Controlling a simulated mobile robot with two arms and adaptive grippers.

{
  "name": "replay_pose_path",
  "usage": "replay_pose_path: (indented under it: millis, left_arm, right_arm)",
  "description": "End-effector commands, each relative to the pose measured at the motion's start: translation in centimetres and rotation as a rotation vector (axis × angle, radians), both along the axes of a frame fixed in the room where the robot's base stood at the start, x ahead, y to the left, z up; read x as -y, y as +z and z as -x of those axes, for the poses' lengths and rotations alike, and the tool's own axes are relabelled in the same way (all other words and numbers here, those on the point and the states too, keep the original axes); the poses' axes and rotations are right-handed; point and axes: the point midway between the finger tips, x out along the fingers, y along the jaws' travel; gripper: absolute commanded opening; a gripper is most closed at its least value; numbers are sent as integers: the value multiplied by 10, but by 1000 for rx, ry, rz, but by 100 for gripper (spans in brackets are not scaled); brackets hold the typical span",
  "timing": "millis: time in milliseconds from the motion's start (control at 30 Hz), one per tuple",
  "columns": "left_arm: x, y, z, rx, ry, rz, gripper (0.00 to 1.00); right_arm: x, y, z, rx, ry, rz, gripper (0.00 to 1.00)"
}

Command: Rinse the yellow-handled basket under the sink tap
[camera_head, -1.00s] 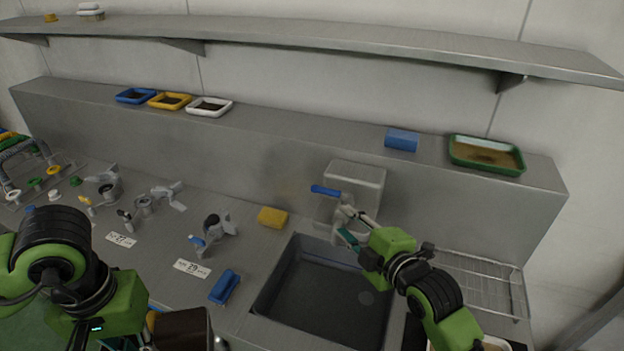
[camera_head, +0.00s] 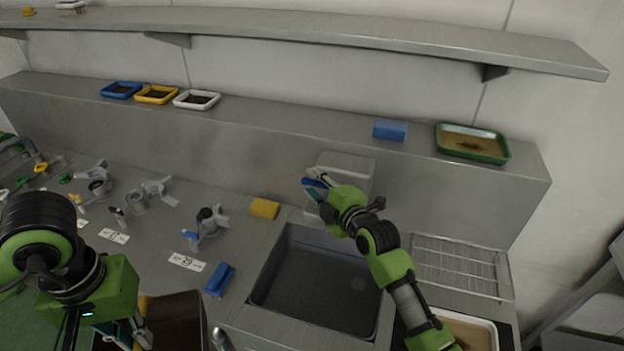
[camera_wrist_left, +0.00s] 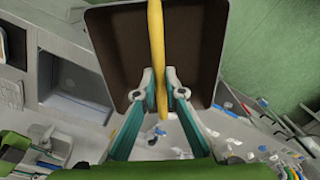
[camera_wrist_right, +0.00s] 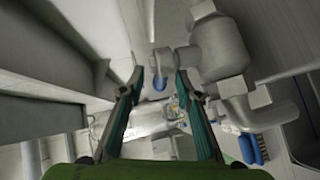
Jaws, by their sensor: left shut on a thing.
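The yellow-handled basket is a dark brown box (camera_head: 180,322) at the bottom left of the head view. Its yellow handle (camera_wrist_left: 156,45) runs between the fingers of my left gripper (camera_wrist_left: 158,88), which is shut on it. The basket is left of the sink (camera_head: 312,285), whose grey basin looks empty. The tap's blue lever (camera_head: 312,183) is behind the sink, and my arm partly covers the tap. My right gripper (camera_head: 316,183) is at the lever. In the right wrist view its fingers are apart, with the blue lever end (camera_wrist_right: 160,83) between or beyond them; contact is unclear.
A yellow sponge (camera_head: 265,208) and a blue brush-like item (camera_head: 220,279) lie left of the sink. A wire rack (camera_head: 462,268) is to its right, with a white tray (camera_head: 497,330) in front. Grey parts and number cards cover the left counter.

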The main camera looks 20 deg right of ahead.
Motion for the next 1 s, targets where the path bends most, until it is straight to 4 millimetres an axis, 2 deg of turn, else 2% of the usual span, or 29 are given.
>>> replay_pose_path:
  millis: [200,500,533,633,667,867,1000]
  left_arm:
    - [0,4,0,1,0,0,0]
    - [0,4,0,1,0,0,0]
    - [0,4,0,1,0,0,0]
    - [0,4,0,1,0,0,0]
    - [0,4,0,1,0,0,0]
    - [0,1,0,1,0,0,0]
    - [0,-17,0,0,0,0,0]
  right_arm:
    - [-3,-2,-12,0,1,-1,31]
    - [-4,-3,-13,0,1,0,31]
    - [-3,-3,-13,0,1,0,28]
    - [-3,-3,-13,0,0,0,2]
    - [-3,-3,-13,0,0,0,0]
    - [-4,-4,-15,1,3,1,0]
    - [-8,-7,-29,9,33,0,0]
